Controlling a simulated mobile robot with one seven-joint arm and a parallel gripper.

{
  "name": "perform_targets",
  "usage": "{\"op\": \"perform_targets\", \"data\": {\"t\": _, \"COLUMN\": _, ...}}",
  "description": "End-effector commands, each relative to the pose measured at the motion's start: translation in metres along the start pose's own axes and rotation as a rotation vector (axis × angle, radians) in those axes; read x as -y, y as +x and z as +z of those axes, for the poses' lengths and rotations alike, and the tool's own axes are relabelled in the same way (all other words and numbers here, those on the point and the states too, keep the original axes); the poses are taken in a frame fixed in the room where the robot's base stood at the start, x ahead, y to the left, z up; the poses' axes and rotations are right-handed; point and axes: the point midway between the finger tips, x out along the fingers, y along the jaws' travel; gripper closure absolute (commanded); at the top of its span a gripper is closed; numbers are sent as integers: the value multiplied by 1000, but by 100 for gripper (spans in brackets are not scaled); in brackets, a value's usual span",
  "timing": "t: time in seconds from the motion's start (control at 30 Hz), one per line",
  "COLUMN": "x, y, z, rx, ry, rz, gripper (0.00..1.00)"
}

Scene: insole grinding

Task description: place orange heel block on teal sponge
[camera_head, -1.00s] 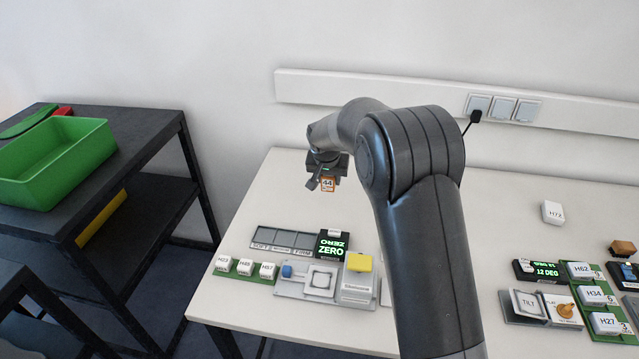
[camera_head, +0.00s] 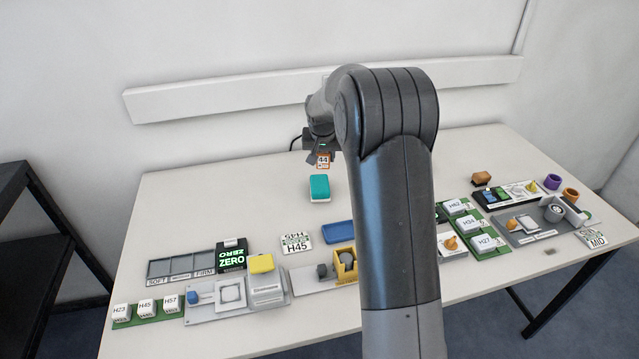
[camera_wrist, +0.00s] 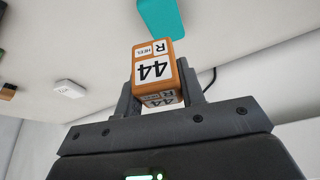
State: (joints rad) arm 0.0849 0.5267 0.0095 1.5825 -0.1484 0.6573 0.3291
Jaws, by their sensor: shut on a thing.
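The orange heel block (camera_head: 323,160) has white labels reading 44 and R. My gripper (camera_wrist: 157,92) is shut on the block, which also fills the middle of the wrist view (camera_wrist: 155,70). The gripper and block are above the back part of the table. The teal sponge (camera_head: 319,187) lies on the table, just below the block in the head view. In the wrist view the sponge (camera_wrist: 160,16) shows at the top edge, apart from the block. The block's height above the table is hard to tell.
A green ZERO display (camera_head: 232,258) is at left. My arm hides the middle right of the table. The back left of the table is clear.

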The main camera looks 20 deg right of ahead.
Motion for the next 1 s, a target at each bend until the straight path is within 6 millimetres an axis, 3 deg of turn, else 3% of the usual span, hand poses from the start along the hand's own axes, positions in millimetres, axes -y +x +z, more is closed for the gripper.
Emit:
{"op": "perform_targets", "data": {"t": 0.03, "x": -23, "y": -2, "z": -4, "rx": -2, "ry": 24, "rz": 8, "gripper": 88}}
{"op": "perform_targets", "data": {"t": 0.2, "x": -74, "y": -6, "z": -9, "rx": -3, "ry": 63, "rz": 25, "gripper": 88}}
{"op": "perform_targets", "data": {"t": 0.37, "x": -94, "y": -7, "z": -10, "rx": -3, "ry": 78, "rz": 32, "gripper": 88}}
{"op": "perform_targets", "data": {"t": 0.47, "x": -87, "y": 0, "z": -10, "rx": -2, "ry": 78, "rz": 33, "gripper": 88}}
{"op": "perform_targets", "data": {"t": 0.8, "x": -16, "y": 51, "z": -15, "rx": -2, "ry": 77, "rz": 33, "gripper": 88}}
{"op": "perform_targets", "data": {"t": 1.0, "x": 8, "y": 68, "z": -18, "rx": -3, "ry": 80, "rz": 34, "gripper": 88}}
